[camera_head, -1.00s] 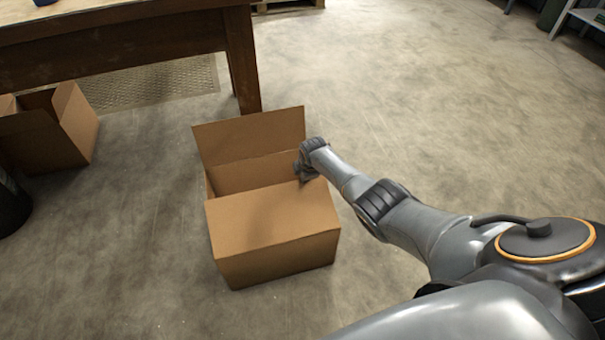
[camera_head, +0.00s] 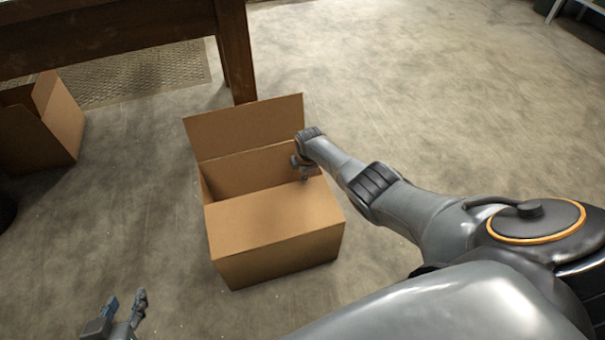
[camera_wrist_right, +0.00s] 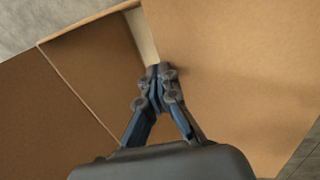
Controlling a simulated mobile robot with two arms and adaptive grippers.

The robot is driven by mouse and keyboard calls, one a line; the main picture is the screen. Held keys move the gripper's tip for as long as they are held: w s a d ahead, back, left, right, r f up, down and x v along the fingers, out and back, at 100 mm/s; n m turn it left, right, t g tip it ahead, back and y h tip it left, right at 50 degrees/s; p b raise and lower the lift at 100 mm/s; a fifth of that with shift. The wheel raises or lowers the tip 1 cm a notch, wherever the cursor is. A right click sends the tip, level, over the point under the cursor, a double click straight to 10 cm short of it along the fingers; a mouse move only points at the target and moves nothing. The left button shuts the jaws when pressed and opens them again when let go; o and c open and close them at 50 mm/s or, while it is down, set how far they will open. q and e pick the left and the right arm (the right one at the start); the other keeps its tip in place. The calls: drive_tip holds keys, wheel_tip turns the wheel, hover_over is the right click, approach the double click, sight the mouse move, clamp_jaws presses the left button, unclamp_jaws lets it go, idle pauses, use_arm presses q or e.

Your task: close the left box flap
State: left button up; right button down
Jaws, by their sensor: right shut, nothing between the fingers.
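The open cardboard box (camera_head: 280,262) stands on the floor in the middle of the head view. One flap (camera_head: 245,125) stands raised along its far side. A flat panel (camera_head: 275,218) covers the near part of the top, and the opening behind it shows the inside. My right gripper (camera_head: 303,172) is shut and empty at the box's right end, by the opening. In the right wrist view its fingertips (camera_wrist_right: 158,72) are together beside a large cardboard panel (camera_wrist_right: 240,70); I cannot tell whether they touch it. My left gripper (camera_head: 126,302) is at the bottom left, open, apart from the box.
A wooden table (camera_head: 110,35) stands at the back left, with one leg just behind the box. Another open cardboard box (camera_head: 45,125) is on the floor at the left.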

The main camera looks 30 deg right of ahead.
drive_tip(key=shift+f+b, duration=0.3)
drive_tip(key=shift+f, duration=0.15)
use_arm(q)
drive_tip(key=shift+w+d+r+t+h, duration=0.15)
drive_tip(key=shift+w+d+r+t, duration=0.1)
drive_tip(key=shift+w+r+t, duration=0.35)
drive_tip(key=shift+w+d+r+t+h, duration=0.2)
drive_tip(key=shift+w+r+t, duration=0.2)
drive_tip(key=shift+w+r, duration=0.25)
drive_tip(key=shift+w+d+r+t+h, duration=0.15)
drive_tip(key=shift+w+d+r+t, duration=0.1)
drive_tip(key=shift+w+r+t, duration=0.4)
drive_tip(key=shift+s+r, duration=0.1)
drive_tip(key=shift+s, duration=0.1)
drive_tip(key=shift+s+g, duration=0.1)
drive_tip(key=shift+g, duration=0.15)
use_arm(e)
drive_tip(key=shift+f, duration=0.1)
